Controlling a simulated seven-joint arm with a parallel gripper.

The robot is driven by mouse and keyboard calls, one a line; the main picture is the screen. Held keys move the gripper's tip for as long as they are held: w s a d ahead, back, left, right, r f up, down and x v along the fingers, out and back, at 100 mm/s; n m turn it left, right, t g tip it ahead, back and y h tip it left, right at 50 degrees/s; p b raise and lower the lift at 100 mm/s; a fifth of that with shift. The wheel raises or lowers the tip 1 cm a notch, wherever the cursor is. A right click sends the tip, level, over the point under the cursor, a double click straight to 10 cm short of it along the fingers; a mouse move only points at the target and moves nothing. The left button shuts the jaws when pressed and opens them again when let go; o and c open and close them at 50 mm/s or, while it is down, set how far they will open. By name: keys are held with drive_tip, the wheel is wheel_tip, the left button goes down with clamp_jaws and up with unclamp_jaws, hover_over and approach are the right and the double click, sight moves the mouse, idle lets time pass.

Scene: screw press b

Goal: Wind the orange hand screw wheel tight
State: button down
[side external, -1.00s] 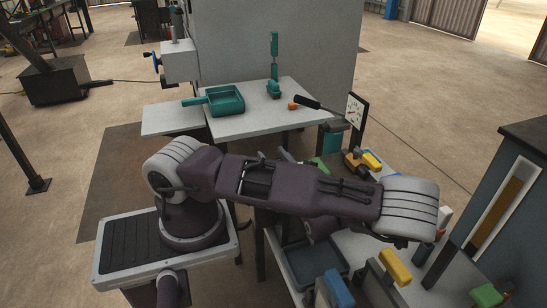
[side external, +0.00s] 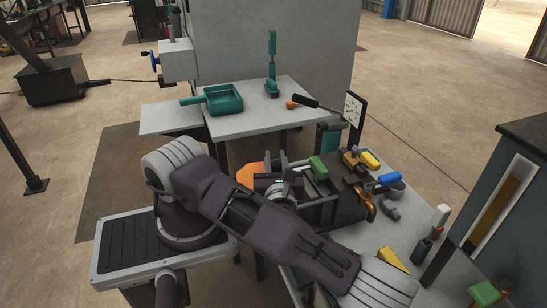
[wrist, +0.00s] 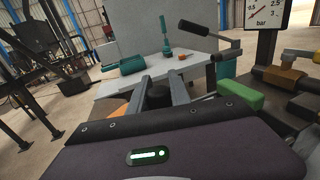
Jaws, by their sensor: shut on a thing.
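The orange hand screw wheel (side external: 250,174) shows at the left end of the dark press frame (side external: 335,205) in the side view, partly hidden by my gripper. The gripper is shut on the wheel. The exact contact is mostly hidden by my wrist.
A teal tray (side external: 222,99) sits on the back table. A yellow wedge (side external: 393,260) lies at the front.

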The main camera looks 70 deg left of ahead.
drive_tip(key=shift+d+m+t+h, duration=0.2)
drive_tip(key=shift+m+t+h, duration=0.15)
drive_tip(key=shift+m+t, duration=0.35)
drive_tip(key=shift+d+m+t+h, duration=0.2)
drive_tip(key=shift+m+t+h, duration=0.2)
drive_tip(key=shift+t, duration=0.5)
drive_tip(key=c, duration=1.2)
unclamp_jaws()
drive_tip(key=shift+d, duration=0.1)
